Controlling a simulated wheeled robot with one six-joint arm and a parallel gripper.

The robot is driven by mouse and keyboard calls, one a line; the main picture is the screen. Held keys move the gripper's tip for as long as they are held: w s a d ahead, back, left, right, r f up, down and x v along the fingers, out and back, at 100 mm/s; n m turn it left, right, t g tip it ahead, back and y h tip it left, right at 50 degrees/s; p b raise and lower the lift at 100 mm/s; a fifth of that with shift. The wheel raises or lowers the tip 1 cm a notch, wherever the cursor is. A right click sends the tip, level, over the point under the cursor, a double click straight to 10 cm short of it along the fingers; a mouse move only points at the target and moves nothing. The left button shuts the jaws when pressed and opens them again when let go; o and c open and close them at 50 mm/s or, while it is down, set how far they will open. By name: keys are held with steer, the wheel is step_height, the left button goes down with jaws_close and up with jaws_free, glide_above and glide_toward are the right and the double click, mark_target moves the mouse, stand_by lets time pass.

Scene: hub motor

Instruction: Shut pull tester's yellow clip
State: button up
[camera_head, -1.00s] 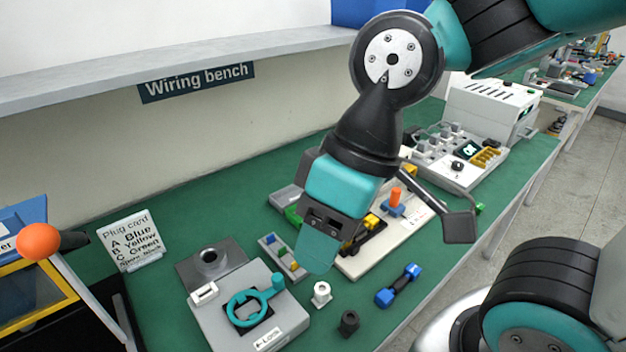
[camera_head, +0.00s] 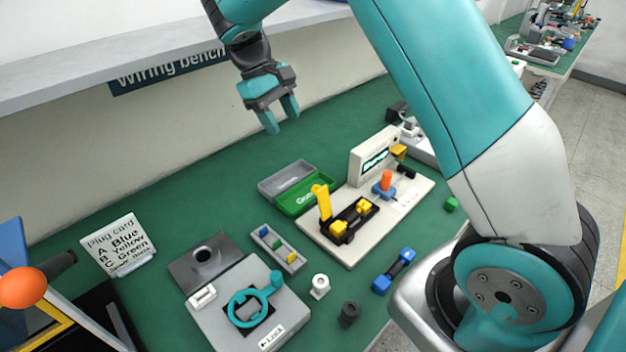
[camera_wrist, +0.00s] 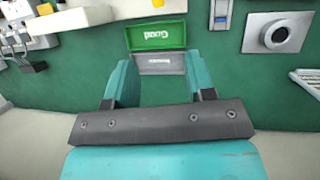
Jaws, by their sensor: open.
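The pull tester (camera_head: 341,248) is a white base with an upright display box and a black fixture (camera_head: 352,222) on its near left part. Its yellow clip (camera_head: 321,202) stands upright, raised at the fixture's left end. Yellow blocks (camera_head: 339,228) sit in the fixture. An orange-topped blue piece (camera_head: 385,182) stands to the right. My gripper (camera_head: 280,122) is open and empty, high over the back of the bench, behind and left of the tester and apart from the clip. In the wrist view its two teal fingers (camera_wrist: 160,85) have nothing between them.
A green tray (camera_head: 305,197) and a grey tray (camera_head: 287,177) lie left of the tester; the wrist view shows the green one beyond the fingertips. A slim rack (camera_head: 278,248), a fixture with a teal ring (camera_head: 250,306) and a blue-ended part (camera_head: 394,270) are nearer. The shelf (camera_head: 150,60) runs behind.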

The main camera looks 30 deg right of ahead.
mark_target(314, 186)
steer(key=x, duration=1.7)
steer(key=shift+d+f+p, duration=0.2)
steer(key=shift+f+p, duration=0.15)
steer(key=shift+f, duration=0.05)
jaws_close()
